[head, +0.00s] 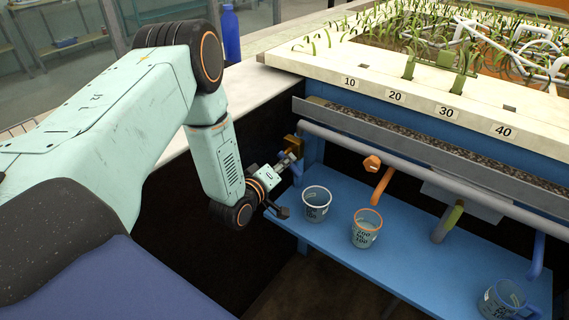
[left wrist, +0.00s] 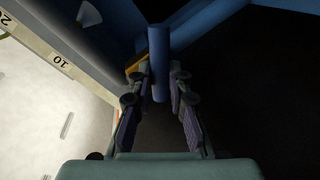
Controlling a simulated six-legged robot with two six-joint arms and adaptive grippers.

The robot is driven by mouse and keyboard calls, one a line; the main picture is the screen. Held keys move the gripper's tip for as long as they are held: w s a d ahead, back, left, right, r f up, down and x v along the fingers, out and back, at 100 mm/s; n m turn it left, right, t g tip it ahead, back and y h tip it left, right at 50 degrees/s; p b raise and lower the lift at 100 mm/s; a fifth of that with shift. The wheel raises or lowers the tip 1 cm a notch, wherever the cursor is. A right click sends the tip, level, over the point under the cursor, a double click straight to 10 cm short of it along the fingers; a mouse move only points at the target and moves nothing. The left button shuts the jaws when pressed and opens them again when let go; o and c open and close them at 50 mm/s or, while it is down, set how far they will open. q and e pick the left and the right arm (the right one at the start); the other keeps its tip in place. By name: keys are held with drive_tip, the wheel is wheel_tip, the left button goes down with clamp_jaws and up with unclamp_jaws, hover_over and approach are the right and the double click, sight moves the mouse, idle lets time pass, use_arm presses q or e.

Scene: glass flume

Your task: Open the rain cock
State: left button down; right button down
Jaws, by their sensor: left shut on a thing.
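A small brass-yellow fitting (head: 291,143) sits at the left end of the grey pipe under the planted bed, and I take it for the rain cock. Its yellow edge also shows in the left wrist view (left wrist: 137,66). A blue bar (left wrist: 158,60), which looks like its handle, stands between the fingers in the left wrist view. My left gripper (left wrist: 164,78) is shut on this blue bar, one finger on each side. In the head view my left gripper (head: 287,184) is at the pipe's left end, partly hiding the fitting. My right gripper is in neither view.
A blue shelf (head: 405,240) below carries a white-rimmed cup (head: 317,204), an orange-rimmed cup (head: 366,228) and a blue cup (head: 503,299). An orange spout (head: 381,187) and a green-and-grey spout (head: 447,223) hang over it. The planted bed's pale rim (head: 375,82) is above.

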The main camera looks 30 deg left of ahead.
use_arm(q)
drive_tip(key=c, duration=1.3)
unclamp_jaws()
drive_tip(key=shift+o, duration=0.2)
drive_tip(key=s+r, duration=0.2)
drive_tip(key=s, duration=1)
drive_tip(key=shift+d, duration=0.15)
drive_tip(key=s+d+f+m+g+h, duration=0.1)
drive_tip(key=s+d+f+m+g, duration=0.4)
drive_tip(key=s+f+g, duration=0.45)
drive_tip(key=s+d+f+m+g, duration=0.2)
drive_tip(key=s+d+m+g, duration=0.1)
drive_tip(key=s, duration=0.5)
drive_tip(key=s+d+f+m+g, duration=0.3)
drive_tip(key=s, duration=0.6)
drive_tip(key=shift+s+d+f+g, duration=0.15)
drive_tip(key=shift+d+f+g, duration=0.05)
drive_tip(key=shift+f+g, duration=0.15)
